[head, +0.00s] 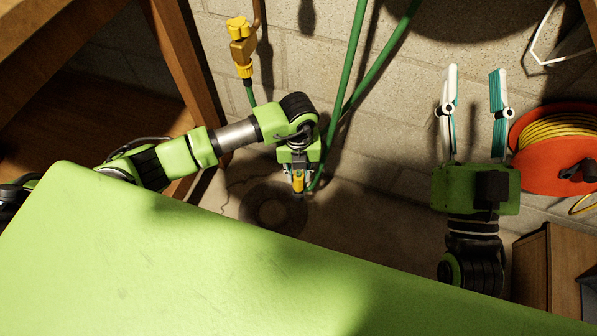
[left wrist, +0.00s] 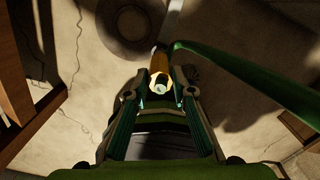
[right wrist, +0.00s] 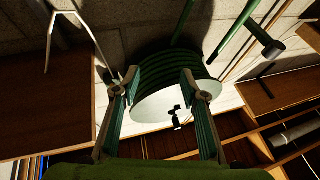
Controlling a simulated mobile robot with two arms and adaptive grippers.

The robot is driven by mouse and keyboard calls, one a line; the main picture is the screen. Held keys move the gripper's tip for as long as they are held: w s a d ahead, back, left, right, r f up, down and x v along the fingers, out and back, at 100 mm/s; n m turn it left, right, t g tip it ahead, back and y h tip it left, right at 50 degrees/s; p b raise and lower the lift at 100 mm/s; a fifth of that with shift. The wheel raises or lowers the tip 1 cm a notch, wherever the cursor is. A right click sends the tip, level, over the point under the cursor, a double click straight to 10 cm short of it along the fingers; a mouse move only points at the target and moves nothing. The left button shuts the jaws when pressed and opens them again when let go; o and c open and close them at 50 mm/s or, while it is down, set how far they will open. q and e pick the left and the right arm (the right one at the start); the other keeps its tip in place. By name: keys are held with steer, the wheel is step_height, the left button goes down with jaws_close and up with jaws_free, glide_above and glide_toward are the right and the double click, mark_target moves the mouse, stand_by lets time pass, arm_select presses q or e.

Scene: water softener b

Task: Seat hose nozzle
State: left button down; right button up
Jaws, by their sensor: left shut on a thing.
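The hose nozzle (head: 298,182) is a small yellow and brass piece with a green hose at its end. My left gripper (head: 299,178) is shut on it, pointing down above the floor near the wall. In the left wrist view the nozzle (left wrist: 160,82) lies between the fingers of the left gripper (left wrist: 163,90), and the green hose (left wrist: 245,70) runs off to the right. My right gripper (head: 474,80) is open and empty in front of the wall. In the right wrist view the right gripper (right wrist: 160,85) has its fingers well apart.
A yellow valve fitting (head: 241,47) hangs on the block wall at upper left. Green hoses (head: 365,75) run down the wall. An orange reel with yellow cord (head: 555,165) and a wooden cabinet (head: 540,270) are at the right. A coiled green hose (right wrist: 165,70) shows beyond the right gripper.

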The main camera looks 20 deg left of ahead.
steer(key=shift+w+f+g+h, duration=0.3)
steer(key=shift+f+g, duration=0.1)
steer(key=shift+f, duration=0.35)
